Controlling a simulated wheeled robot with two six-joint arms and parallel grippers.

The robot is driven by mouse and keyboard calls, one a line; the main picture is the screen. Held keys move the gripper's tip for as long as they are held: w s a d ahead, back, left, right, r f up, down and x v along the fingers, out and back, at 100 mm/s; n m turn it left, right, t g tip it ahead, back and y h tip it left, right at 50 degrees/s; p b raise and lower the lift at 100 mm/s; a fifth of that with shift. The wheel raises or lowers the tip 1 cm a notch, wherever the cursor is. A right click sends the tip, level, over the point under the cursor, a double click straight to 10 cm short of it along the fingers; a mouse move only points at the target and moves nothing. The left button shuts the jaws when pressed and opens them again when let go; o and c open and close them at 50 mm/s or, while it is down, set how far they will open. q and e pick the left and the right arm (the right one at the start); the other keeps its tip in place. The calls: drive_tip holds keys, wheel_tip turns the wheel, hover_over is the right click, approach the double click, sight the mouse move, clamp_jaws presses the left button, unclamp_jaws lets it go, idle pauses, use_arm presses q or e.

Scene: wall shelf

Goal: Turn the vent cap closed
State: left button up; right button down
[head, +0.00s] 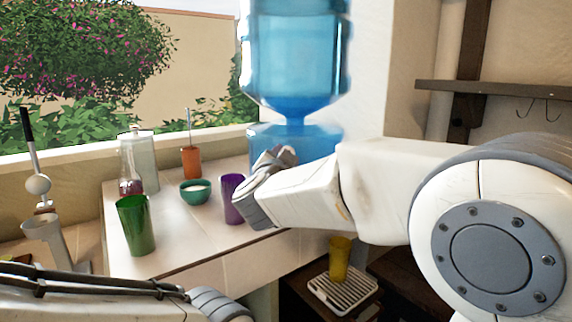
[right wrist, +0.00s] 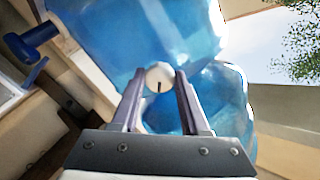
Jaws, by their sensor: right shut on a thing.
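The vent cap (right wrist: 158,76) is a small round white knob with a short dark mark, set against the blue water container in the right wrist view. The mark points roughly up and down in that picture. My right gripper (right wrist: 160,84) is shut on the cap, with one finger on each side of it. In the head view my right gripper (head: 274,160) reaches to the lower blue part of the water container (head: 298,50), and the cap is hidden there. My left arm crosses the bottom left of the head view, but its gripper does not show.
A purple cup (head: 231,198) stands close beside my right wrist. A green cup (head: 134,224), a teal bowl (head: 195,191) and an orange cup (head: 190,161) stand on the tiled counter. A yellow cup (head: 340,258) stands on a slatted tray below. A wall shelf (head: 500,87) is at right.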

drive_tip(key=m+b, duration=0.6)
drive_tip(key=m, duration=0.4)
drive_tip(key=shift+f+m, duration=0.1)
drive_tip(key=shift+m, duration=0.2)
drive_tip(key=shift+m+b, duration=0.3)
drive_tip(key=shift+b, duration=0.05)
drive_tip(key=shift+c, duration=2)
unclamp_jaws()
drive_tip(key=s+a, duration=0.1)
drive_tip(key=s, duration=0.9)
drive_tip(key=shift+s+a+b, duration=0.15)
drive_tip(key=shift+a+b, duration=0.15)
drive_tip(key=shift+d, duration=0.1)
